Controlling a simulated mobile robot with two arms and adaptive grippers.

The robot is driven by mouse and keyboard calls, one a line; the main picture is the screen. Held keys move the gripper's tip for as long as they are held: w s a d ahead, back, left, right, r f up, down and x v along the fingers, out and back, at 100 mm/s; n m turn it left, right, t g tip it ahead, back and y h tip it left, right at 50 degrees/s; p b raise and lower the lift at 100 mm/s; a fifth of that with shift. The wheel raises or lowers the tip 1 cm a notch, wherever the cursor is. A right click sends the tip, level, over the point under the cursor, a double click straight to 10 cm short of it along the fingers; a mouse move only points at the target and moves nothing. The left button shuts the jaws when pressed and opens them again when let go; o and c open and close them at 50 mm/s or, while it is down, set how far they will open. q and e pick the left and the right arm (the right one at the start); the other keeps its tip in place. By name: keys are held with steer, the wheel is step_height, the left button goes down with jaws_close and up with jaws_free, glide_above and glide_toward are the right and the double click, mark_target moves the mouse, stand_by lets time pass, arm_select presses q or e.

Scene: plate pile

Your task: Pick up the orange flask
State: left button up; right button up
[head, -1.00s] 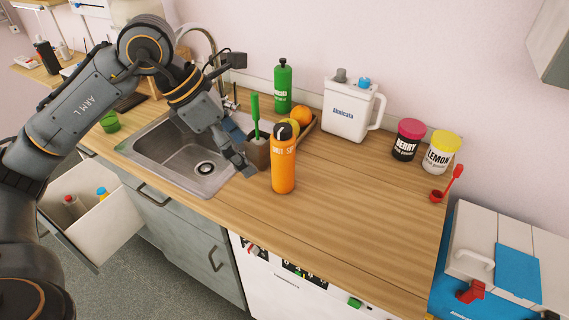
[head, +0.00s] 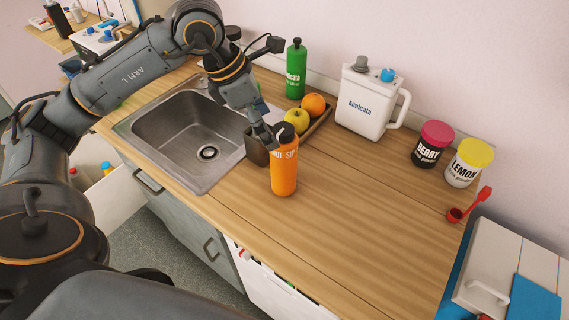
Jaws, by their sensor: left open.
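The orange flask (head: 284,172) stands upright on the wooden counter, right of the sink, with a dark cap. My left gripper (head: 270,142) is open at the flask's upper left, close to its cap and overlapping it in the head view. I cannot tell whether the fingers touch the flask. Part of the cap is hidden near the fingers. My right gripper is not in view.
A brown holder (head: 256,152) stands just left of the flask. Behind are a tray with a yellow apple (head: 296,121) and an orange (head: 313,104), a green bottle (head: 296,70) and a white jug (head: 366,104).

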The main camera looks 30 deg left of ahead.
mark_target(284, 147)
arm_select(q)
steer(key=x, duration=0.2)
steer(key=shift+w+d+f, duration=0.1)
steer(key=shift+f, duration=0.15)
steer(key=shift+w+f, duration=0.2)
steer(key=shift+f, duration=0.1)
steer(key=p+x, duration=0.2)
steer(key=shift+d+f, duration=0.25)
steer(key=shift+d, duration=0.05)
steer(key=shift+p+x, duration=0.4)
steer(key=shift+x, duration=0.65)
steer(key=shift+w+f, duration=0.15)
steer(key=shift+f, duration=0.05)
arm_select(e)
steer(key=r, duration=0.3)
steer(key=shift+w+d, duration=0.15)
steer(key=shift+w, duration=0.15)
arm_select(q)
steer(key=c, duration=1.7)
jaws_close()
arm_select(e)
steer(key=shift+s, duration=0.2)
